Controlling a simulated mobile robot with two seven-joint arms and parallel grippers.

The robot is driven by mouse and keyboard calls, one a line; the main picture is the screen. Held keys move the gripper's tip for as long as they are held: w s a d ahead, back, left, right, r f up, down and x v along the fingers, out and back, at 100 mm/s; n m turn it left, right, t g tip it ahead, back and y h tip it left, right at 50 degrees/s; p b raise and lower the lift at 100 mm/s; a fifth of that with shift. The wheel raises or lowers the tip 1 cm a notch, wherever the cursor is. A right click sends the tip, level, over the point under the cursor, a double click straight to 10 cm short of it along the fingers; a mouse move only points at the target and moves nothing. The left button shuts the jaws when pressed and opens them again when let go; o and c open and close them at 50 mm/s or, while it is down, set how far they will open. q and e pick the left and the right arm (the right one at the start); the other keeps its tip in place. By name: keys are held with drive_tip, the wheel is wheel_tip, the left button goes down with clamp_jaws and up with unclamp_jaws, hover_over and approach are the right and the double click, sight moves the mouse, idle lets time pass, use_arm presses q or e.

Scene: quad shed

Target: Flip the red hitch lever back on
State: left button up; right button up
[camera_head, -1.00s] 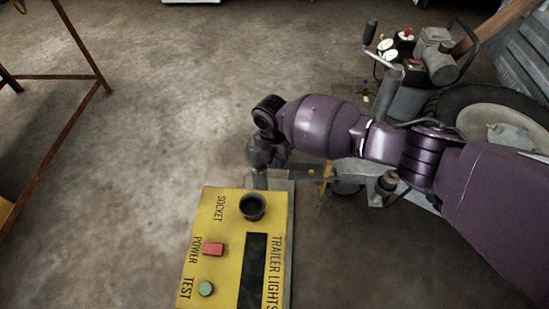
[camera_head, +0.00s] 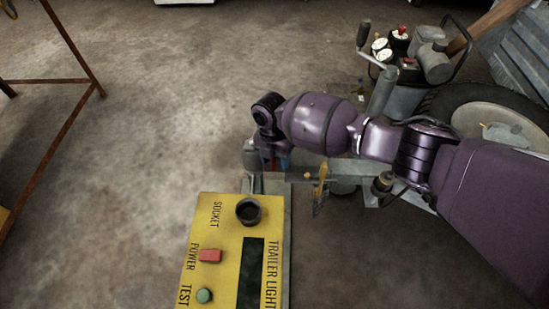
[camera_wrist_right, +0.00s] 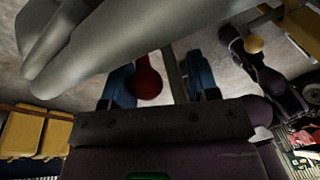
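The red hitch lever shows in the right wrist view as a round dark-red knob (camera_wrist_right: 147,82). It lies between the two blue fingers of my right gripper (camera_wrist_right: 160,82), close to the left finger and clear of the right one. The fingers are spread apart. In the head view, my right gripper (camera_head: 279,162) is mostly hidden under my purple wrist, at the grey hitch end (camera_head: 250,157) of the trailer. Only small patches of red and blue show there. The rest of the lever is hidden. My left gripper is not in view.
A yellow trailer-lights panel (camera_head: 219,226) with a black socket (camera_head: 249,211) and a red power switch (camera_head: 210,256) stands just in front of the hitch. Large grey metal (camera_wrist_right: 125,30) crosses close above the fingers in the wrist view. Open floor lies left.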

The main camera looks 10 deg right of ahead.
drive_tip(key=shift+a, duration=0.2)
drive_tip(key=shift+a+r, duration=0.1)
drive_tip(key=shift+r, duration=0.05)
drive_tip(key=r, duration=0.3)
drive_tip(key=w+r+p, duration=0.1)
drive_tip(key=r, duration=0.2)
drive_tip(key=r+p, duration=0.1)
drive_tip(key=r, duration=0.2)
drive_tip(key=shift+w+a, duration=0.15)
drive_tip(key=shift+w, duration=0.25)
drive_tip(key=shift+r+p, duration=0.3)
drive_tip(key=shift+r, duration=0.35)
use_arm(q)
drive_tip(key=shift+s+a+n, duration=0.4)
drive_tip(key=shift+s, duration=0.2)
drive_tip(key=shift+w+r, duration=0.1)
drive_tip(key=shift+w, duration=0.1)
use_arm(e)
drive_tip(key=shift+w, duration=0.1)
